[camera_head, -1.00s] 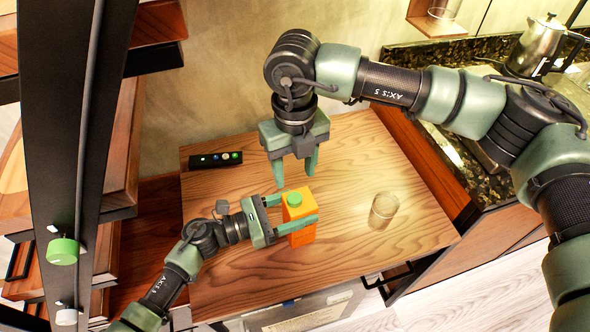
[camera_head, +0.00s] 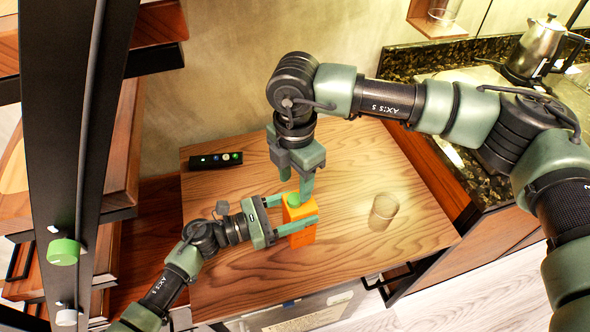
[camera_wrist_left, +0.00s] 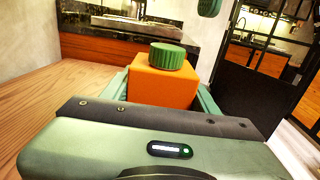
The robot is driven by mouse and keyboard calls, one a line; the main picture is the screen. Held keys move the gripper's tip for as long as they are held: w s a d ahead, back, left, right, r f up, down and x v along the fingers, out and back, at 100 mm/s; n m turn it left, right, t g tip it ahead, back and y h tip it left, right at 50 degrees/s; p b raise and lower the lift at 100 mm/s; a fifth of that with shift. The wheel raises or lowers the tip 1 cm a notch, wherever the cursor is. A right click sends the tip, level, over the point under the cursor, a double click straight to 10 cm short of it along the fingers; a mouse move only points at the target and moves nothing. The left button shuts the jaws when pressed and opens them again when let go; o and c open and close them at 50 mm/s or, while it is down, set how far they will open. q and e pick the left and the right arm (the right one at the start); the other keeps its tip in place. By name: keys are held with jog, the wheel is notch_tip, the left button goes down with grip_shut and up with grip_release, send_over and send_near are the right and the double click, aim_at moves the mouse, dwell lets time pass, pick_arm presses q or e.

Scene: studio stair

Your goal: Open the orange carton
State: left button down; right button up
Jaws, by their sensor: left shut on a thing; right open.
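The orange carton (camera_head: 301,236) stands upright on the wooden table, with a green screw cap (camera_head: 292,200) on its top. My left gripper (camera_head: 294,215) is shut on the carton, one finger on each side. The left wrist view shows the carton (camera_wrist_left: 163,85) between the fingers with its green cap (camera_wrist_left: 168,56) in place. My right gripper (camera_head: 297,188) points down just above and behind the cap, its fingers apart. I cannot tell whether they touch the cap in the head view; in the left wrist view a green fingertip (camera_wrist_left: 208,7) shows above and right of the cap.
A clear glass (camera_head: 383,211) stands on the wooden table (camera_head: 400,170) right of the carton. A black device with buttons (camera_head: 215,160) lies at the back left. A metal kettle (camera_head: 533,48) stands on the counter at the upper right. The table's front is clear.

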aim_at(295, 198)
jog(key=shift+f, duration=2.4)
